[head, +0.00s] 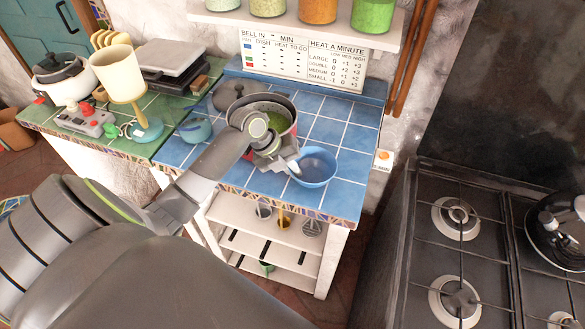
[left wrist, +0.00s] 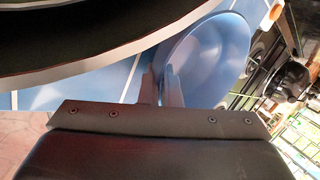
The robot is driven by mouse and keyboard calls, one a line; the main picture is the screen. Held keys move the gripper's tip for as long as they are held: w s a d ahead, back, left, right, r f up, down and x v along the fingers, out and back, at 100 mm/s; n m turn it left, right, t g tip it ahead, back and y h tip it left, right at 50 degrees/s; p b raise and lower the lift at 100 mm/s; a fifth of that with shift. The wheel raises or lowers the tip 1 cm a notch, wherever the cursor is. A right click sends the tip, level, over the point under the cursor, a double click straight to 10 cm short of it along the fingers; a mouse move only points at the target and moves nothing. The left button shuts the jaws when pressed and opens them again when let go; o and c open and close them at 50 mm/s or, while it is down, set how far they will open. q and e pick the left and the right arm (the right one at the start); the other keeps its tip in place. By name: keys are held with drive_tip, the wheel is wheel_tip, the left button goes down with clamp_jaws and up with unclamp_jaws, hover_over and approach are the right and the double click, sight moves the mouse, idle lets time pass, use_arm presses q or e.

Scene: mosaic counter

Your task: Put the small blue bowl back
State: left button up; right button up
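The small blue bowl (head: 318,168) is at the front right of the blue-tiled counter (head: 340,115), close to its front edge. It also shows in the left wrist view (left wrist: 212,55). My left gripper (head: 291,167) is at the bowl's left rim. In the left wrist view its two fingers (left wrist: 160,88) are close together, with the rim between them, so it looks shut on the bowl. I cannot tell whether the bowl rests on the tiles or is slightly raised. My right gripper is not in view.
A large pot (head: 277,105) with green contents stands just behind my left gripper. A lid (head: 234,92) and a small teal pot (head: 195,129) are to its left. A stove (head: 480,250) with a black kettle (head: 558,232) is at the right. Tiles behind the bowl are clear.

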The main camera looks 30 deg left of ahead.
use_arm(q)
drive_tip(key=o, duration=0.4)
drive_tip(key=shift+r, duration=0.2)
drive_tip(key=shift+a+r, duration=0.15)
drive_tip(key=shift+b+v, duration=1.3)
drive_tip(key=shift+v, duration=4.45)
drive_tip(key=shift+s, duration=0.1)
